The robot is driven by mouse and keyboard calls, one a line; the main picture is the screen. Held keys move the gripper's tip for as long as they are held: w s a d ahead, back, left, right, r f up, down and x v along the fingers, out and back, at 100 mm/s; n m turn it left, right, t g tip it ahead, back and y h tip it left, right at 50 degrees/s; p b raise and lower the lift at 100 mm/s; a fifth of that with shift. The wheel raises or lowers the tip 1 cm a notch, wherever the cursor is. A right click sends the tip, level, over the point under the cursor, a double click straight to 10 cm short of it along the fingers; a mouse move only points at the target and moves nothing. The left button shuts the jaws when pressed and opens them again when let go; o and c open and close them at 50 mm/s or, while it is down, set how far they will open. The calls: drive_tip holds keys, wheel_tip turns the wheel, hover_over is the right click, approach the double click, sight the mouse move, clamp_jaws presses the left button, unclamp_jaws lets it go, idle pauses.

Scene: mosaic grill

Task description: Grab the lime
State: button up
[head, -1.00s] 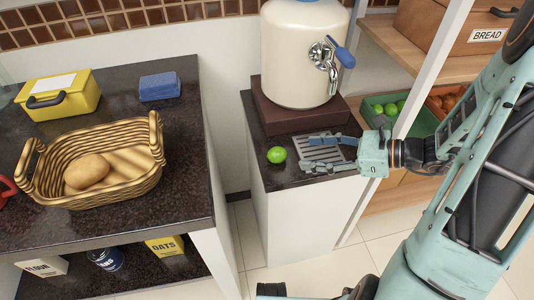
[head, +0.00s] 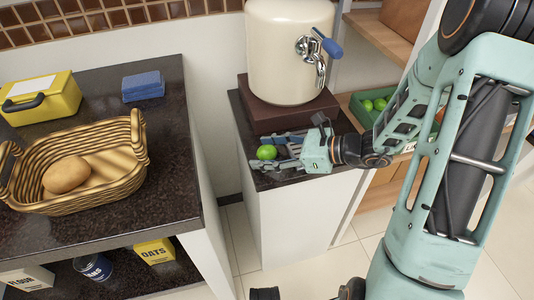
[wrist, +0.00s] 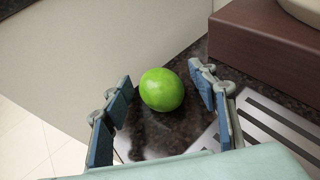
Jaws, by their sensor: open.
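The lime (head: 267,152) is bright green and rests on the dark top of the small stand, in front of the drink dispenser. My gripper (head: 275,150) is open at the lime, coming from the right in the head view. In the wrist view the lime (wrist: 162,89) lies between the lines of my two blue-padded fingers (wrist: 160,96), near their tips. A gap shows on each side of it, with the left finger closer. I see no grip on it.
The cream dispenser (head: 290,50) stands on a brown block (head: 270,107) just behind. A metal drip grate (wrist: 270,130) lies beside the lime. A wicker basket (head: 100,190) with a potato (head: 66,175) sits on the left counter. A green crate (head: 420,130) of limes is on the right shelf.

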sight(265, 150)
drive_tip(key=c, duration=1.3)
drive_tip(key=shift+o, duration=0.2)
drive_tip(key=shift+r+p, duration=0.65)
drive_tip(key=shift+r, duration=0.1)
drive_tip(key=r+p, duration=0.1)
drive_tip(key=s+r+p, duration=0.1)
drive_tip(key=r+p, duration=0.1)
drive_tip(key=shift+r, duration=0.25)
drive_tip(key=s+a+r+p, duration=0.1)
drive_tip(key=s+r+p, duration=0.5)
drive_tip(key=p, duration=0.1)
drive_tip(key=shift+s+a, duration=0.2)
drive_tip(key=shift+a, duration=0.15)
